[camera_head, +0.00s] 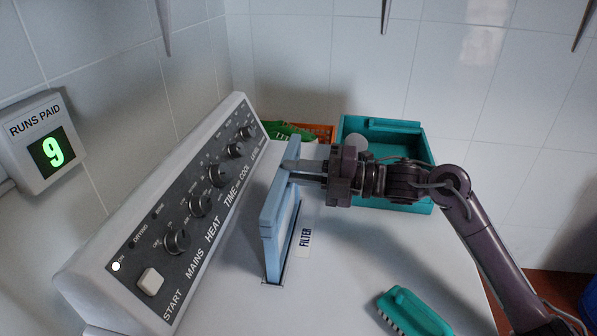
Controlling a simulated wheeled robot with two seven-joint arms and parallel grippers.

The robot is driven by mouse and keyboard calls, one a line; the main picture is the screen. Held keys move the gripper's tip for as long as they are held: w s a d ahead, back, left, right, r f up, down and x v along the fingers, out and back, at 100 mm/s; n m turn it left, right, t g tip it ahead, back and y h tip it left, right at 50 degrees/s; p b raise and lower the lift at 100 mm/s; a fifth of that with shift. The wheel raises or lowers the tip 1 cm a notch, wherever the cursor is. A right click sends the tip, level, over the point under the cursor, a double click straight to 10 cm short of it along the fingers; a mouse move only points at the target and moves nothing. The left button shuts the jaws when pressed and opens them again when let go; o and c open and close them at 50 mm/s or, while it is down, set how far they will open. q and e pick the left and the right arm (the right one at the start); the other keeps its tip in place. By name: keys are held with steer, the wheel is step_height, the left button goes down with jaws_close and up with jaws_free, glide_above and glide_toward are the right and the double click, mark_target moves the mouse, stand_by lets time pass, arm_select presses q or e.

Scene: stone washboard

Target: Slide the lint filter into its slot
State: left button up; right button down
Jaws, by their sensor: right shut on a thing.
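The light blue lint filter (270,236) stands upright as a framed panel on the white machine top, beside the control panel. Its lower near corner is at a dark-edged slot (284,281) next to a FILTER label (305,241). The filter covers most of the slot, so I cannot tell how deep it sits. My right gripper (298,170) reaches in from the right and is shut on the filter's upper far end. My left gripper is not in view.
The sloped control panel (206,213) with several knobs rises close to the filter's left. A teal crate (425,205) stands behind my right arm. An orange basket (322,130) with green cloth (284,131) is at the back. A teal brush (414,312) lies at front right. A counter (42,145) reads 9.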

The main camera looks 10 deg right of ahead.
steer(key=shift+f+b, duration=1.15)
steer(key=shift+f, duration=0.1)
steer(key=shift+s+f, duration=0.1)
steer(key=shift+f, duration=0.1)
